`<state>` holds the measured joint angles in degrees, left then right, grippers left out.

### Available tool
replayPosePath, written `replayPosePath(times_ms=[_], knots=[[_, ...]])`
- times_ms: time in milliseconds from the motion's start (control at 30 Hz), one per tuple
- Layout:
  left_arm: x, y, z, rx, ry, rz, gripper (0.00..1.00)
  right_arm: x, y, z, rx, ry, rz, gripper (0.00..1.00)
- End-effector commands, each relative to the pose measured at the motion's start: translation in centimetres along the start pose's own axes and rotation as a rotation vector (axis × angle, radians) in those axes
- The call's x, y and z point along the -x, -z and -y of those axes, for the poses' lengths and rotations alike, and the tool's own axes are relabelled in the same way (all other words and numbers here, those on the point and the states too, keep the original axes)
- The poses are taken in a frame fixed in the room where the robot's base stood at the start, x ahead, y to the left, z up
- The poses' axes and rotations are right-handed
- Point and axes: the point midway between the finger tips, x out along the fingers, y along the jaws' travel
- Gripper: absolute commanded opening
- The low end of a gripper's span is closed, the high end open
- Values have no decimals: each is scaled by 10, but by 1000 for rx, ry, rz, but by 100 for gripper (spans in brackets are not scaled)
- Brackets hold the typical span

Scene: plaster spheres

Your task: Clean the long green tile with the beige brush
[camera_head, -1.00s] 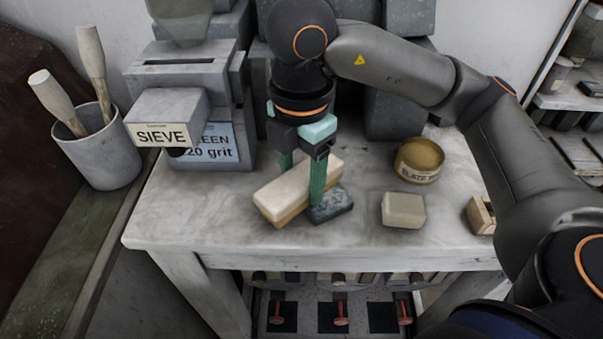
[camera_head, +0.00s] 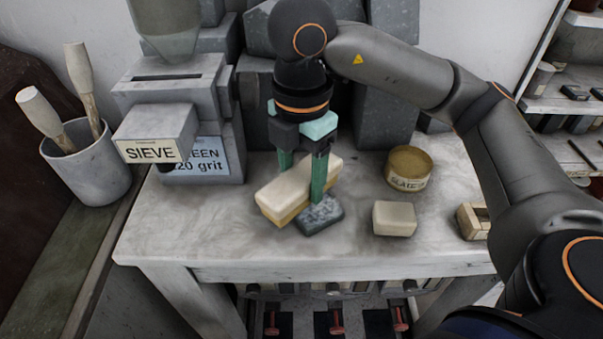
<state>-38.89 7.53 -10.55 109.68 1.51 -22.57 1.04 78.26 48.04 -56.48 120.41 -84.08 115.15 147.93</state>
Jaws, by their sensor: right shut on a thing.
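My right gripper (camera_head: 302,180) points down over the table and is shut on the long beige brush (camera_head: 290,192), a pale block with a yellowish lower layer. The brush lies slantwise between the green fingers. A dark blue-grey speckled block (camera_head: 322,216) lies on the table at the brush's right front side, partly hidden by the right finger and brush. I cannot tell whether the brush touches it. I see no clearly green long tile. My left gripper is not in view.
The pale table (camera_head: 190,225) has free room at its front left. A small beige block (camera_head: 394,218), a round labelled tin (camera_head: 409,168) and a wooden block (camera_head: 472,221) are to the right. The sieve machine (camera_head: 160,135) and a pot with brushes (camera_head: 88,165) are left.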

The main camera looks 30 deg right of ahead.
Motion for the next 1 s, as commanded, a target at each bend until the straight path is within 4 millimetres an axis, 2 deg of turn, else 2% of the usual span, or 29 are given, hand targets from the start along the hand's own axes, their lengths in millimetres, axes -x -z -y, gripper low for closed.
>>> replayPosePath(times_ms=[633, 1000], knots=[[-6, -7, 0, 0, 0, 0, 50, -11, -1, 0, -1, -1, 0, 18], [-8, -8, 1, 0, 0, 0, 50, -10, -15, 0, -1, 0, 0, 18]])
